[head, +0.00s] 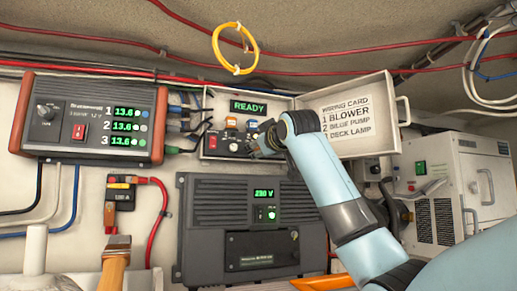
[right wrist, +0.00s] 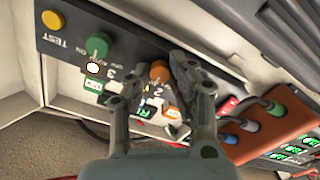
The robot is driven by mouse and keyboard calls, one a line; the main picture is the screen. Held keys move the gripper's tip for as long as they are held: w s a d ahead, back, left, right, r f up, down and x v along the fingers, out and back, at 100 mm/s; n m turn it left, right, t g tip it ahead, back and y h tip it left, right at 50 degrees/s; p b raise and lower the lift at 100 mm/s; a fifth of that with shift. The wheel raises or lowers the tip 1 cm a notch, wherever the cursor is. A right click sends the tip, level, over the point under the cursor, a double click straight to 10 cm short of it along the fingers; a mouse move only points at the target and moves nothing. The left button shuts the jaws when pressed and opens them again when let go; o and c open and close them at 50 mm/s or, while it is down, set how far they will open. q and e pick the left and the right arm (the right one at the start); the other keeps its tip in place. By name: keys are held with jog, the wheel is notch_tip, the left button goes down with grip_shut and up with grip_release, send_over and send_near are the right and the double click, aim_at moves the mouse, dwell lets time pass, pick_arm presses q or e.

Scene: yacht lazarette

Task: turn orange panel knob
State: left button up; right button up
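The control panel (head: 222,142) sits in an open white box on the wall, below a green READY display (head: 248,107). In the right wrist view the orange knob (right wrist: 159,71) stands on the dark panel strip (right wrist: 128,58), between my right gripper's fingertips (right wrist: 157,82). The fingers are apart. The right finger is close against the knob, and a small gap seems to show on the left. In the head view my right gripper (head: 268,142) is at the panel and hides part of it, including the orange knob. My left gripper is not in view.
A green knob (right wrist: 97,45) and a yellow TEST knob (right wrist: 53,20) share the strip. The open lid (head: 368,140) with a wiring card is at the right. An orange-framed unit (head: 92,88) with cables is at the left; a dark 230 V unit (head: 205,235) is below.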

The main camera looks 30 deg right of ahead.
grip_shut()
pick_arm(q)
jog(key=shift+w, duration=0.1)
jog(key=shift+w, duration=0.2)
pick_arm(e)
jog(key=shift+m, duration=0.3)
jog(key=m, duration=0.4)
pick_arm(q)
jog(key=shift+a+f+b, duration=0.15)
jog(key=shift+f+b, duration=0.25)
jog(key=shift+b, duration=0.05)
pick_arm(e)
jog(key=shift+m, duration=2.2)
jog(key=o, duration=0.6)
grip_release()
